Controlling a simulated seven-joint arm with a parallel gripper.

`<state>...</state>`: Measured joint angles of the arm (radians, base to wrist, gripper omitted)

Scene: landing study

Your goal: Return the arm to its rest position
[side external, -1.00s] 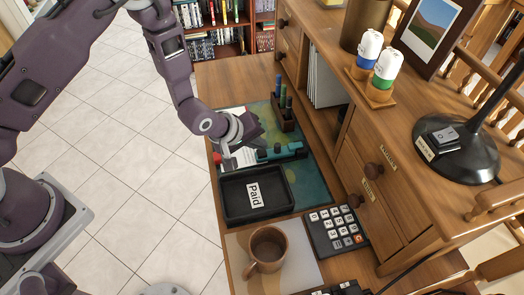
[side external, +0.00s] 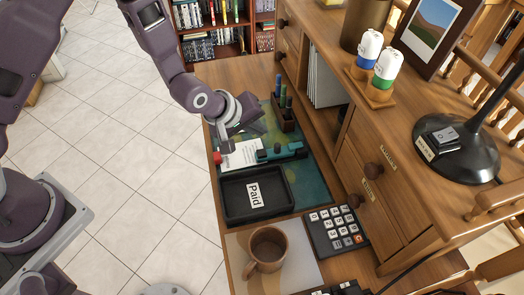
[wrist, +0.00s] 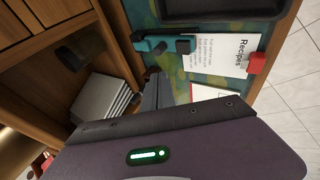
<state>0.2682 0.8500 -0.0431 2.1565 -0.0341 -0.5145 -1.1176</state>
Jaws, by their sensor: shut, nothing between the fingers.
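My gripper (side external: 227,146) is over the desk at the far end of the mat, just beyond a white paper. It is shut and empty. In the side view it hangs tilted, and I cannot tell its exact height above the desk. The paper (side external: 242,155) reads "Recipes" in the wrist view (wrist: 232,55) and has a red clip (wrist: 257,63).
A teal-and-black device (side external: 280,152) lies beside the paper. A black tray marked "Paid" (side external: 232,214), a mug (side external: 267,250) and a calculator (side external: 336,231) are nearer. A pen holder (side external: 285,115) and the drawer hutch (side external: 385,190) bound the right. Open floor lies left.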

